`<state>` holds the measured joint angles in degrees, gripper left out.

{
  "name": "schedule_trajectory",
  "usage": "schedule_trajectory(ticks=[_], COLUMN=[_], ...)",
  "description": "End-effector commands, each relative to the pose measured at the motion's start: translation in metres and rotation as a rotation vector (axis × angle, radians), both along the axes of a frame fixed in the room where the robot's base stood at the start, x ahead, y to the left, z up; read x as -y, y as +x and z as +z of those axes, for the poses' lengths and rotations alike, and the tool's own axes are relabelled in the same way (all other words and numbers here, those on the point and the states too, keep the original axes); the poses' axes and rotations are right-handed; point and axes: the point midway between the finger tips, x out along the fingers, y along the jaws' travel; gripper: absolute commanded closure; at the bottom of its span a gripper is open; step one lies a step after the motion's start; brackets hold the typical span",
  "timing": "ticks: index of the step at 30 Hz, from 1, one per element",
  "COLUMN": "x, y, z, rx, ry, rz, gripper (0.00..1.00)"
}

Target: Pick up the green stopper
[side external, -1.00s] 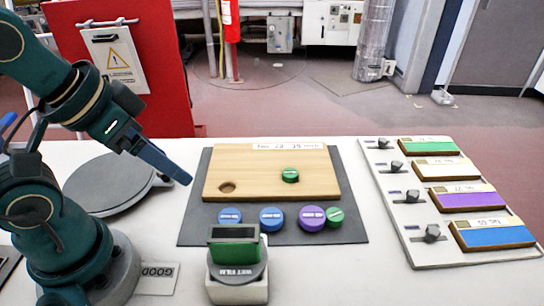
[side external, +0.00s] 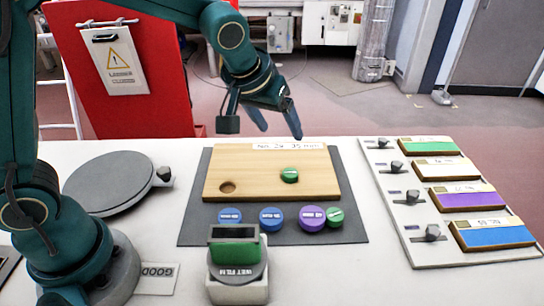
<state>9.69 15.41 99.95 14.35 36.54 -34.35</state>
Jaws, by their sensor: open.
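A small round green stopper (side external: 289,175) sits on the right part of the wooden board (side external: 255,193), which has an empty round hole at its lower left. Another small green stopper (side external: 335,217) stands on the dark mat (side external: 355,230), at the right end of a row in front of the board. My gripper (side external: 279,131) is open and empty, its two blue fingers pointing down. In the picture it appears just above the board's far edge and the stopper on the board, apart from both.
Two blue stoppers (side external: 230,216) (side external: 271,218) and a larger purple one (side external: 312,218) share the row. A green-topped block (side external: 235,252) stands in front. A grey disc (side external: 108,184) lies left. A panel with coloured plates (side external: 400,225) is at right.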

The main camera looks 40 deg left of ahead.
Motion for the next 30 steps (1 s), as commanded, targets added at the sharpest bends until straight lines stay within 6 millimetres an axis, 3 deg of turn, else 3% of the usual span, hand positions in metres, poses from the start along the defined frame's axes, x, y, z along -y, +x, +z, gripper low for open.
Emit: schedule_trajectory(ticks=[3, 9, 21, 30], x=[0.01, 0.017, 0.015, 0.014], y=[0.008, 0.003, 0.017, 0.021], z=[-0.032, -0.064, -0.103, -0.113], rx=[-0.061, -0.135, -0.143, -0.14], ry=[0.019, 0.037, 0.04, 0.038], rz=[-0.028, -0.053, -0.057, -0.057], gripper=[0.23, 0.23, 0.23, 0.23])
